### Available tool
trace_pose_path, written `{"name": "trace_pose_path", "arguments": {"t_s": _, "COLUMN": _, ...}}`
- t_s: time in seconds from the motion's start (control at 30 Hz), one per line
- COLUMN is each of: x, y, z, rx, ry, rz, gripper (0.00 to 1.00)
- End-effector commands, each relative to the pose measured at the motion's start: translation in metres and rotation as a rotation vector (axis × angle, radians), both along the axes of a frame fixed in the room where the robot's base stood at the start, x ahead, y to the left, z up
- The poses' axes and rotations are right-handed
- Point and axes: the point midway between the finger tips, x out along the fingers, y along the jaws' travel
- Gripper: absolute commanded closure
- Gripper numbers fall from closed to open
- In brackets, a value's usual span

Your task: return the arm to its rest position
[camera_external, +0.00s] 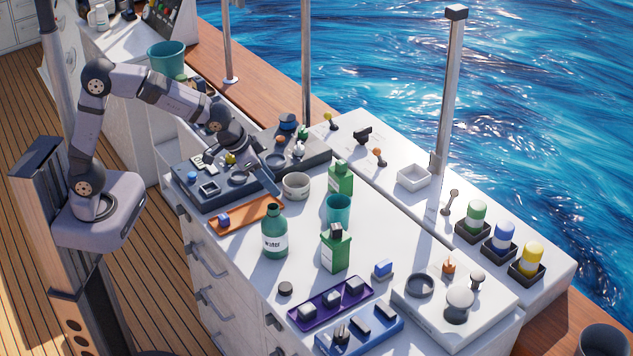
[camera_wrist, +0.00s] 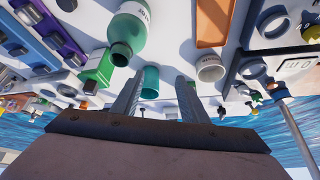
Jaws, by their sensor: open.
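My gripper (camera_external: 268,183) hangs over the white counter, beside the grey round bowl (camera_external: 296,186) and near the orange tray (camera_external: 246,217). In the wrist view my gripper (camera_wrist: 159,80) shows two fingers spread apart, with nothing held between them. The teal cup (camera_wrist: 150,83) appears between and beyond the fingers in that view. My arm is bent, reaching from its base at the left out over the counter.
A green bottle (camera_external: 275,238), green cartons (camera_external: 335,250) and the teal cup (camera_external: 338,208) stand on the counter (camera_external: 385,235). A dark panel (camera_external: 208,186) lies under my wrist. A metal post (camera_external: 449,100) rises at the right. The deck at the left is clear.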

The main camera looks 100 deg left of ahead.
Motion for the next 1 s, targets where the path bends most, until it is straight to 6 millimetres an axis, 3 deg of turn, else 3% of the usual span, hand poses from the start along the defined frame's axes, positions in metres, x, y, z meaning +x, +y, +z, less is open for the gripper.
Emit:
{"name": "trace_pose_path", "arguments": {"t_s": 0.03, "x": -0.014, "y": -0.001, "z": 0.005, "rx": 0.016, "ry": 0.042, "rz": 0.007, "gripper": 0.60}}
{"name": "trace_pose_path", "arguments": {"t_s": 0.1, "x": -0.035, "y": -0.027, "z": -0.017, "rx": -0.006, "ry": 0.093, "rz": -0.046, "gripper": 0.60}}
{"name": "trace_pose_path", "arguments": {"t_s": 0.27, "x": -0.088, "y": -0.074, "z": -0.046, "rx": -0.040, "ry": 0.215, "rz": -0.154, "gripper": 0.60}}
{"name": "trace_pose_path", "arguments": {"t_s": 0.4, "x": -0.145, "y": -0.111, "z": -0.073, "rx": -0.070, "ry": 0.331, "rz": -0.258, "gripper": 0.60}}
{"name": "trace_pose_path", "arguments": {"t_s": 0.6, "x": -0.209, "y": -0.149, "z": -0.102, "rx": -0.118, "ry": 0.440, "rz": -0.383, "gripper": 0.60}}
{"name": "trace_pose_path", "arguments": {"t_s": 0.77, "x": -0.232, "y": -0.160, "z": -0.111, "rx": -0.134, "ry": 0.477, "rz": -0.426, "gripper": 0.60}}
{"name": "trace_pose_path", "arguments": {"t_s": 1.0, "x": -0.235, "y": -0.162, "z": -0.111, "rx": -0.137, "ry": 0.484, "rz": -0.433, "gripper": 0.60}}
